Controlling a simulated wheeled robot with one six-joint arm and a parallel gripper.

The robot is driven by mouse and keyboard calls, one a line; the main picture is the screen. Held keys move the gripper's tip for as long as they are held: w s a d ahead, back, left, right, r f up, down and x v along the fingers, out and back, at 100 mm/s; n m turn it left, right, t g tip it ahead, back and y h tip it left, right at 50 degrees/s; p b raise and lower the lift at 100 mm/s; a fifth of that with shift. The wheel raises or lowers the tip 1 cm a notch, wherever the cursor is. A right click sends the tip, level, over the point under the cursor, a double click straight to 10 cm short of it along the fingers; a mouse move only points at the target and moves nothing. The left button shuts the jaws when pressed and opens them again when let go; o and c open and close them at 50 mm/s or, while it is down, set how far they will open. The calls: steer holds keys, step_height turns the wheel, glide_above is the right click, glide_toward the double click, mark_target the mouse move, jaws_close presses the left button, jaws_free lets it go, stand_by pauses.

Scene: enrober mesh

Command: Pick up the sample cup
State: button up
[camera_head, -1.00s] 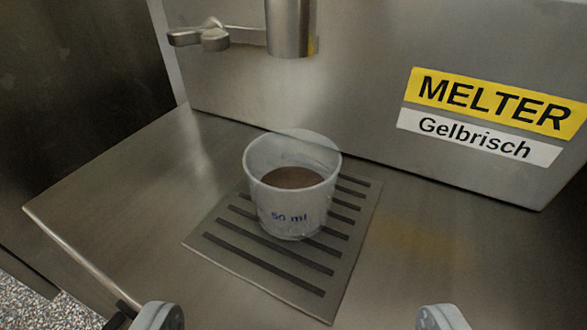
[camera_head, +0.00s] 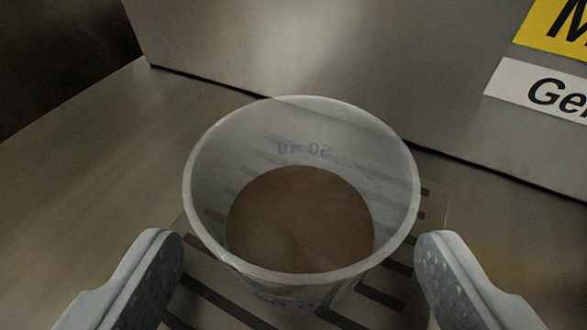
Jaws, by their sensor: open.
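The sample cup (camera_head: 205,190) is a translucent cup with a brown liquid (camera_head: 300,220) in its lower part. It stands upright on the slotted drip grate (camera_head: 215,290), in the middle of the view. A "50 ml" mark shows mirrored through its far wall. My gripper (camera_head: 298,255) is open, one finger at the lower left of the cup and one at the lower right. Both fingers look apart from the cup wall, and I see nothing held between them. The cup's lower part is mostly hidden below its rim.
The steel wall of the melter (camera_head: 350,45) rises close behind the cup, with a yellow label (camera_head: 553,35) and a white label (camera_head: 545,92) at the right, both cut off. Bare steel shelf (camera_head: 90,170) lies to the left.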

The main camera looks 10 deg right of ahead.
steer(key=shift+w+d+f, duration=0.1)
steer(key=shift+w+f, duration=0.1)
steer(key=shift+w, duration=0.35)
steer(key=c, duration=1.1)
steer(key=shift+r, duration=0.15)
